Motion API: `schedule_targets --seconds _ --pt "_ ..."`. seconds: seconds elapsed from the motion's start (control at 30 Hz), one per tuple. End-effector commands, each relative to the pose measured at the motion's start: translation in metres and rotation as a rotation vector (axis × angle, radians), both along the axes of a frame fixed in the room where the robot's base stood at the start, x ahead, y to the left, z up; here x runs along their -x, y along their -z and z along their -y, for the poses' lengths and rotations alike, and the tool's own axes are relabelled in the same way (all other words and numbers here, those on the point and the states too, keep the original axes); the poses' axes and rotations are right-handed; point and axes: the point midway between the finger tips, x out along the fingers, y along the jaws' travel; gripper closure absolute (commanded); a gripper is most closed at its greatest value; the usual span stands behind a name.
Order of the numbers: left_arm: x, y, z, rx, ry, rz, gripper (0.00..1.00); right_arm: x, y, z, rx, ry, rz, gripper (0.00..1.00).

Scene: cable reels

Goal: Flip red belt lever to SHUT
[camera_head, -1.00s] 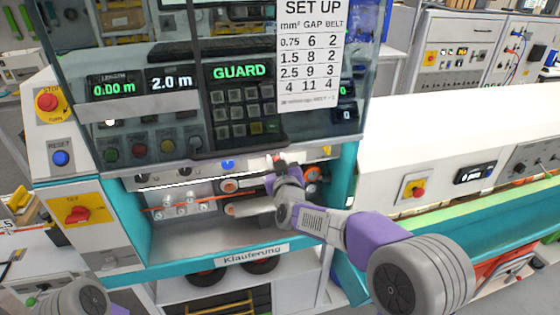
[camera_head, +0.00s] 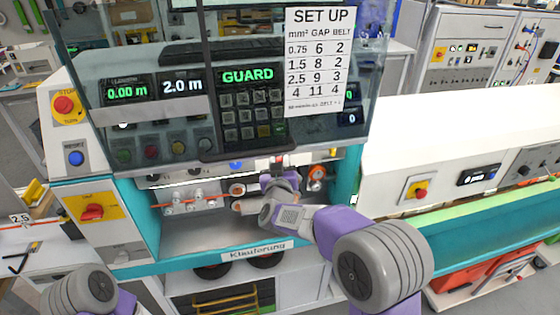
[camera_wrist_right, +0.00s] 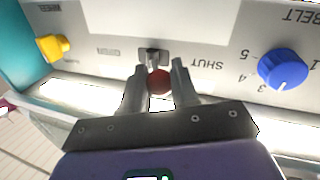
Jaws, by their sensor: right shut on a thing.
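The red belt lever shows in the right wrist view as a red ball knob (camera_wrist_right: 159,82) on a short metal stem, set in a dark slot plate on the white panel. A SHUT label lies to the right of the slot and a fainter label to its left. My right gripper (camera_wrist_right: 159,88) has one finger on each side of the knob and is shut on it. In the head view the right gripper (camera_head: 278,167) reaches under the clear guard to the panel, and the lever is mostly hidden there. Only part of my left arm shows at the lower left; its gripper is out of view.
A blue BELT dial (camera_wrist_right: 283,68) sits right of the lever, and a yellow WHEEL lever (camera_wrist_right: 53,47) sits left of it. The clear guard (camera_head: 180,110) hangs above my right wrist. Rollers and a red cable (camera_head: 190,202) lie below the panel.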

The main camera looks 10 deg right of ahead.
Motion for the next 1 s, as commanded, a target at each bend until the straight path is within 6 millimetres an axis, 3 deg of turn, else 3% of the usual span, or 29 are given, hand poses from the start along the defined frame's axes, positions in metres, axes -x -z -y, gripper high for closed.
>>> schedule_targets --seconds 0.03,0.07,0.2,0.57,1.0 --pt "0.0 0.0 0.0 0.0 0.0 0.0 1.0 0.0 -0.002 0.0 0.0 -0.001 0.004 1.0" --pt "0.0 0.0 0.0 0.0 0.0 0.0 1.0 0.0 -0.002 0.0 0.0 -0.001 0.004 0.68" --pt "0.0 0.0 0.0 0.0 0.0 0.0 1.0 0.0 -0.001 0.0 0.0 -0.002 0.003 0.48" --pt "0.0 0.0 0.0 0.0 0.0 0.0 1.0 0.005 -0.001 -0.002 -0.001 -0.002 0.001 0.48" --pt "0.0 0.001 0.0 0.0 0.0 0.0 1.0 0.065 -0.001 -0.016 -0.002 -0.003 0.002 0.48"
